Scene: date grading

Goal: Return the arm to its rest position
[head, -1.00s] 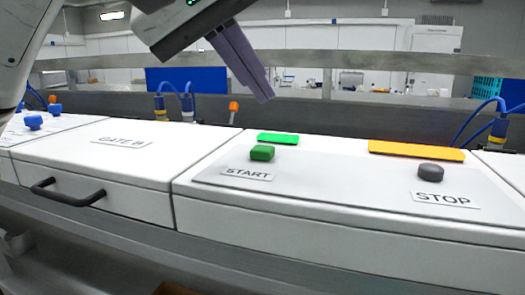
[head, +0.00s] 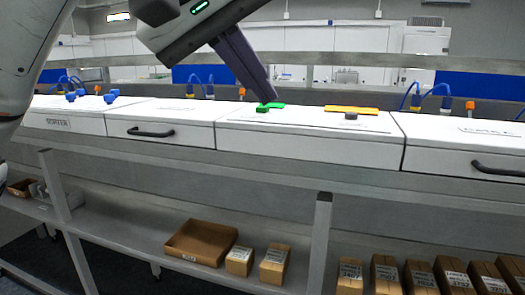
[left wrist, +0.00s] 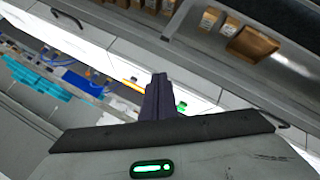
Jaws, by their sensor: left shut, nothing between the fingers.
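My left gripper (head: 268,96) comes in from the upper left in the head view, its purple-grey fingers shut and empty. In that view its tips overlap the green button area; I cannot tell the gap between them. In the left wrist view the shut fingers (left wrist: 157,98) point away over the white units. Green also shows beside the fingers in the left wrist view (left wrist: 181,106). My right gripper is not in view.
White drawer units with black handles (head: 150,132) line the bench. Blue knobs (head: 82,95) stand at left. A lower shelf holds an open cardboard tray (head: 178,254) and several cartons (head: 273,265).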

